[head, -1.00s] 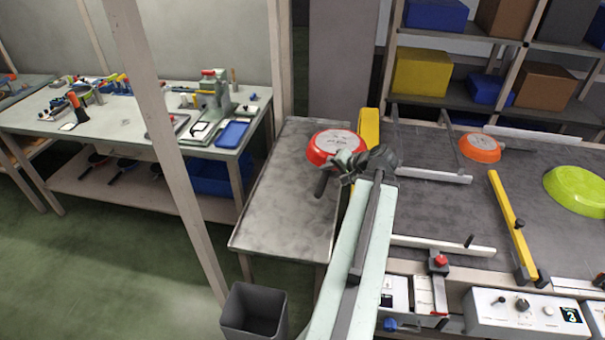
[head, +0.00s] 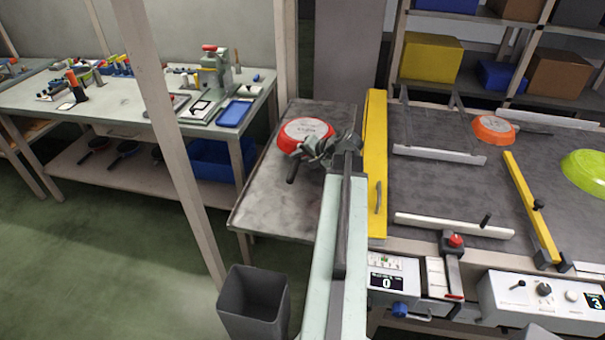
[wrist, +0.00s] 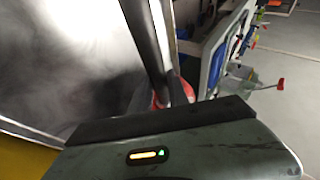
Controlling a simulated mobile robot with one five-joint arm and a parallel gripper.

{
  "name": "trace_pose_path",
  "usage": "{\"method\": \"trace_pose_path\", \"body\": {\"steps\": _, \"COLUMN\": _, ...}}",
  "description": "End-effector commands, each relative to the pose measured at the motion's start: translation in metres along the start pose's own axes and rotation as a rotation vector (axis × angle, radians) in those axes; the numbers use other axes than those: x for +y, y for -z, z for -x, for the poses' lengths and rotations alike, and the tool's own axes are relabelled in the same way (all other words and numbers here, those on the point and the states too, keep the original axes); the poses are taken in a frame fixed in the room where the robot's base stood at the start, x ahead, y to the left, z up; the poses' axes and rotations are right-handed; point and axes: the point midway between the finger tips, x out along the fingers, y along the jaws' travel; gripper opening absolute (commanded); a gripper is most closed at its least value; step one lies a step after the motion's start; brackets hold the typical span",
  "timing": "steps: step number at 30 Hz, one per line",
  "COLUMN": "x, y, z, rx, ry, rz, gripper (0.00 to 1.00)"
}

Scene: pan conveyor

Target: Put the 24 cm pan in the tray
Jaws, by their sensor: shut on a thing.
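A red-orange pan (head: 306,130), bottom up with printing on its base, is at my gripper (head: 322,149) over the grey metal side table (head: 285,185). My gripper is shut on this pan. A short dark handle-like part points down from it. I cannot tell whether the pan touches the table. In the wrist view a dark bar and a bit of red (wrist: 160,99) show beyond my gripper's housing. I cannot read the pan's size. A blue tray (head: 236,113) lies on the workbench at the left; I cannot tell whether it is the task's tray.
A yellow barrier (head: 376,150) stands between the side table and the dark conveyor (head: 450,182). An orange pan (head: 493,130) and a green pan (head: 588,171) lie on the conveyor. A grey bin (head: 254,300) and a wooden post (head: 178,150) stand near the side table.

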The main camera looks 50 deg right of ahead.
Motion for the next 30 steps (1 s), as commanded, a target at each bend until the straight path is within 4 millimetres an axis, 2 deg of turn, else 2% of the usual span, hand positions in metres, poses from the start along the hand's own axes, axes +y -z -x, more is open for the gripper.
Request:
{"method": "trace_pose_path", "body": {"steps": 1, "x": 0.016, "y": -0.006, "z": -0.014, "rx": 0.002, "ry": 0.001, "rz": 0.001, "gripper": 0.00}}
{"method": "trace_pose_path", "body": {"steps": 4, "x": 0.029, "y": -0.010, "z": -0.024, "rx": 0.002, "ry": 0.001, "rz": 0.000, "gripper": 0.00}}
{"method": "trace_pose_path", "body": {"steps": 11, "x": 0.031, "y": -0.011, "z": -0.026, "rx": 0.002, "ry": 0.001, "rz": 0.000, "gripper": 0.00}}
{"method": "trace_pose_path", "body": {"steps": 18, "x": 0.058, "y": -0.021, "z": -0.049, "rx": 0.002, "ry": 0.001, "rz": 0.000, "gripper": 0.00}}
{"method": "trace_pose_path", "body": {"steps": 25, "x": 0.056, "y": -0.020, "z": -0.047, "rx": 0.001, "ry": 0.000, "rz": -0.001, "gripper": 0.00}}
{"method": "trace_pose_path", "body": {"steps": 26, "x": 0.056, "y": -0.020, "z": -0.047, "rx": 0.000, "ry": -0.001, "rz": -0.002, "gripper": 0.29}}
{"method": "trace_pose_path", "body": {"steps": 30, "x": 0.056, "y": -0.020, "z": -0.047, "rx": 0.000, "ry": -0.001, "rz": -0.002, "gripper": 0.30}}
